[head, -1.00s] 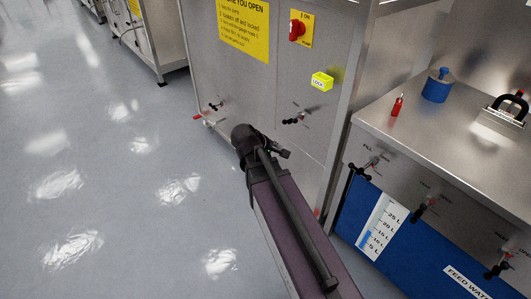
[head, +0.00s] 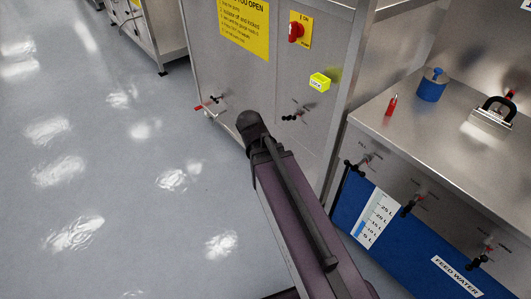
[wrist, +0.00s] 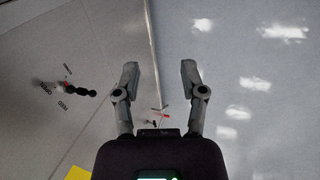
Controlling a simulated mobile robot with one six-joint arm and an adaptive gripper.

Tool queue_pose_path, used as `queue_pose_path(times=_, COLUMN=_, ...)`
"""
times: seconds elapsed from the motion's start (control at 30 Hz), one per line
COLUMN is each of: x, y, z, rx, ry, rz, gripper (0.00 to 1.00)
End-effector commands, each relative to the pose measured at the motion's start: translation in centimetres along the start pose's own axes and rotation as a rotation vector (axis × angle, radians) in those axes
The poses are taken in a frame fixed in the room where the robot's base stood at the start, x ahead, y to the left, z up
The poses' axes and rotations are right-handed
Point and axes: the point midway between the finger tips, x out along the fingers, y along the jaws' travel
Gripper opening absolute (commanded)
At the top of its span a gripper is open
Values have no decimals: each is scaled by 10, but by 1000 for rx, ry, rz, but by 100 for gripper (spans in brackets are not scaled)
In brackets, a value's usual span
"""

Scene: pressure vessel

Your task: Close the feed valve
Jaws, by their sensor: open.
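The feed valve (head: 293,118) is on the steel cabinet's front panel, below the yellow lock block, with a black lever pointing left. In the wrist view the feed valve (wrist: 78,90) is at the left, beside small "FEED" and "OPEN" lettering. Its black lever points towards the picture's middle. My gripper (wrist: 159,70) is open and empty, its two fingers apart, to the right of the valve and not touching it. In the head view the end of my arm is left of the valve and hides the fingers.
A red-handled valve (head: 210,105) is low on the same panel. A red switch (head: 296,32) and yellow lock block (head: 319,82) are above. A bench (head: 440,130) with several black-handled valves and a blue feed water tank (head: 350,205) stands right. Floor at left is clear.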

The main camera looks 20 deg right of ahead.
Motion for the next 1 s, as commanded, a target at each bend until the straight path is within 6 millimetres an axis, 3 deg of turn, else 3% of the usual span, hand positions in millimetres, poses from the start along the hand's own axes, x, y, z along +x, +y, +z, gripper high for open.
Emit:
queue_pose_path(times=0.57, x=-1, y=-2, z=1, rx=15, ry=-1, rz=-15, gripper=53)
queue_pose_path(times=0.77, x=12, y=4, z=-6, rx=-23, ry=-7, rz=39, gripper=53)
queue_pose_path(times=1.0, x=44, y=24, z=-24, rx=-143, ry=-36, rz=202, gripper=53)
